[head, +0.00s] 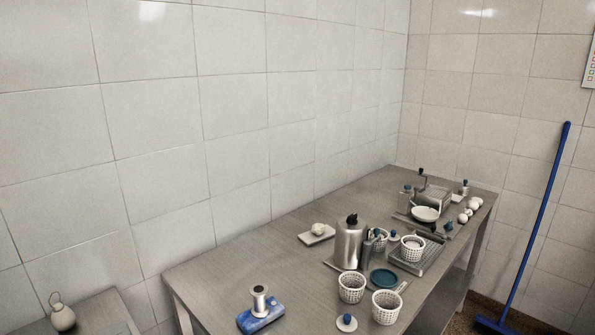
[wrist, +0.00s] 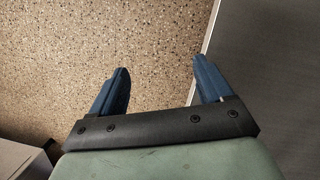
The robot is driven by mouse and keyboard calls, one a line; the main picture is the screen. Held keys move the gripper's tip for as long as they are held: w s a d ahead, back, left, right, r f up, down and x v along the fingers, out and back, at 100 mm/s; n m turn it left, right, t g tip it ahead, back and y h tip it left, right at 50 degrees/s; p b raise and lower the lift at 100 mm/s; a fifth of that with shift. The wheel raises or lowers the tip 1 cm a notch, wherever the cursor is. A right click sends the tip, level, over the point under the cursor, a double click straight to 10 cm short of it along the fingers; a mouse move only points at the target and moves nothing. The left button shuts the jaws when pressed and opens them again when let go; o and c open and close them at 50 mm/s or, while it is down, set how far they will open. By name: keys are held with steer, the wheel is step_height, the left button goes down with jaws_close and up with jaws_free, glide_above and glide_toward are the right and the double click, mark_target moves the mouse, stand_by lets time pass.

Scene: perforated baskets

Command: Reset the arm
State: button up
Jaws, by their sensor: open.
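My gripper (wrist: 162,82) shows in the wrist view with its two blue fingers spread apart and nothing between them. It hangs over the speckled floor (wrist: 160,40), beside the edge of a grey surface (wrist: 275,80) at the right. The arm and gripper do not show in the head view. White perforated baskets stand on the long table (head: 235,262) in the head view: one at the front (head: 386,307), one left of it (head: 351,288), one on a tray (head: 412,248), and one partly hidden behind the metal canister (head: 349,245).
A teal disc (head: 384,279) lies by the baskets. A metal device (head: 432,195) and a white bowl (head: 425,214) are farther back. A blue pole (head: 540,220) leans at the right wall.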

steer(key=s+a+n+g, duration=0.1)
steer(key=s+a, duration=0.2)
steer(key=s, duration=0.5)
steer(key=s+a+r+n+g, duration=0.1)
steer(key=s+a, duration=0.3)
steer(key=s, duration=0.4)
steer(key=s+a+r+n+g, duration=0.1)
steer(key=s+a+n+g, duration=0.1)
steer(key=s, duration=0.6)
steer(key=shift+s+a+r+n+h, duration=0.3)
steer(key=shift+a+n, duration=0.2)
steer(key=shift+a, duration=0.75)
